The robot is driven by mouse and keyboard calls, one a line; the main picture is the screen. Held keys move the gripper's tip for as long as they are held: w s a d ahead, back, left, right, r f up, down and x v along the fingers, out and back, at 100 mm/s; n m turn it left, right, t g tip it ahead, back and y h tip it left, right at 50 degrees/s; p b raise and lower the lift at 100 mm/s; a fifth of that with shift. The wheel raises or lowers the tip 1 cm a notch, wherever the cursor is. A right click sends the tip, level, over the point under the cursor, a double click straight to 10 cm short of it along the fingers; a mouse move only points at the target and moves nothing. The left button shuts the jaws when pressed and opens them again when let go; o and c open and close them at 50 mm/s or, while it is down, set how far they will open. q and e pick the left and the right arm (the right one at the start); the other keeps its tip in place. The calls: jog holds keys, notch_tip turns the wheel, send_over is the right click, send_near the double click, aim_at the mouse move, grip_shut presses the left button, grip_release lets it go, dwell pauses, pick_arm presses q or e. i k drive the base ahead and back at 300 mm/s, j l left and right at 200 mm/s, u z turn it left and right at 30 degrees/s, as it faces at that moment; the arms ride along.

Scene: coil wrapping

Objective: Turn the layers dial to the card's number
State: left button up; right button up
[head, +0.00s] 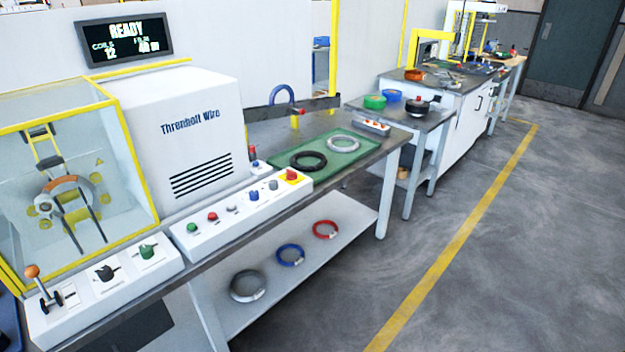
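A white control panel (62,318) at the lower left carries two dials. One is a black dial (105,273) and the other a dark green dial (147,252), each on a white plate. The small print is too blurred to tell which is the layers dial or where each points. I cannot make out a card with a number. A lever with an orange knob (32,271) stands left of the dials. Neither of my grippers is in view.
The wrapping machine (190,110) has a clear yellow-edged guard; its display (125,40) reads READY. A button panel (240,212) lies right of the dials. A green mat (318,163) holds two coils. Several coils lie on the lower shelf (330,255). The floor at right is clear.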

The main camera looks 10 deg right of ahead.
aim_at(253, 194)
jog(key=i+l+z, duration=0.3)
jog(key=i, duration=0.4)
jog(key=i+l+z, duration=0.1)
jog(key=i+z, duration=0.2)
jog(key=i, duration=0.4)
